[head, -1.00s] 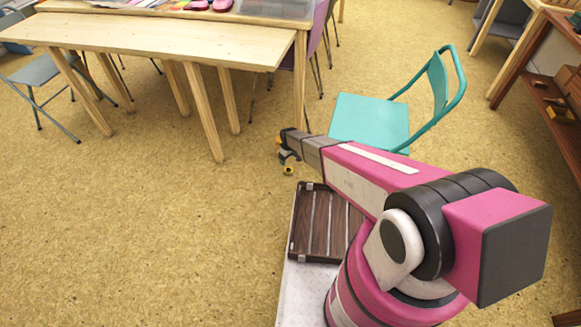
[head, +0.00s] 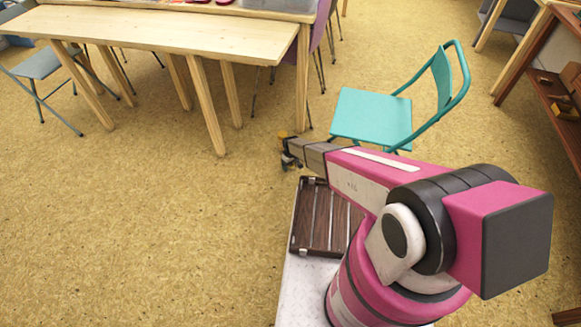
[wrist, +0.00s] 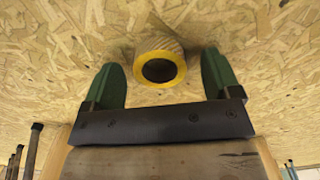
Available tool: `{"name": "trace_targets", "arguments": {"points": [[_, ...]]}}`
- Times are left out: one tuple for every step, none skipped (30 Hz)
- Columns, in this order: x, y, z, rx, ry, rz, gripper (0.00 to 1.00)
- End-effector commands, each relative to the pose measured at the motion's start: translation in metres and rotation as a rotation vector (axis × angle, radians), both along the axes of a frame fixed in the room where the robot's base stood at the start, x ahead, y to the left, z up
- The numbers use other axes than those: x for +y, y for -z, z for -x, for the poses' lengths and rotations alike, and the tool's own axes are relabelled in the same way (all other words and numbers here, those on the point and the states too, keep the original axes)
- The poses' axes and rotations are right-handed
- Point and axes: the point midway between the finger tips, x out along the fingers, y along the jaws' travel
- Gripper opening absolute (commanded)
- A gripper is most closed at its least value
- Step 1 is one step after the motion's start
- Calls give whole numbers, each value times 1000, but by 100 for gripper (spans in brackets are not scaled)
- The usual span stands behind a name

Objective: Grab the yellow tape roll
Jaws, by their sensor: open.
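The yellow tape roll (wrist: 138,69) shows in the wrist view as a ring with a dark round opening, against the speckled tan floor. It lies between the two green fingers of my gripper (wrist: 161,61), with a gap on either side. The fingers are open and hold nothing. In the head view my gripper (head: 288,152) is low over the floor, left of the teal chair. A small yellow patch (head: 285,134) shows at its tip; I cannot tell whether this is the roll.
The teal folding chair (head: 371,118) stands close to the right of my gripper. A wooden table (head: 160,38) with slanted legs is at the upper left. A brown slatted crate (head: 318,232) sits below my arm. The floor at left is clear.

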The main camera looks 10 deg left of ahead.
Motion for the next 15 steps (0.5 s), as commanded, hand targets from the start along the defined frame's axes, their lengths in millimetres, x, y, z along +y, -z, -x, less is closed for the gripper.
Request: {"name": "trace_targets", "arguments": {"points": [[0,3,-1,0,0,0,83],[0,3,0,0,0,0,83],[0,3,0,0,0,0,83],[0,3,0,0,0,0,83],[0,3,0,-1,0,-1,83],[0,3,0,-1,0,-1,83],[0,3,0,0,0,0,83],[0,2,0,-1,0,-1,73],[0,2,0,0,0,0,60],[0,2,0,-1,0,-1,50],[0,2,0,0,0,0,41],[0,2,0,-1,0,-1,30],[0,2,0,0,0,0,30],[0,2,0,0,0,0,30],[0,2,0,-1,0,-1,30]]}}
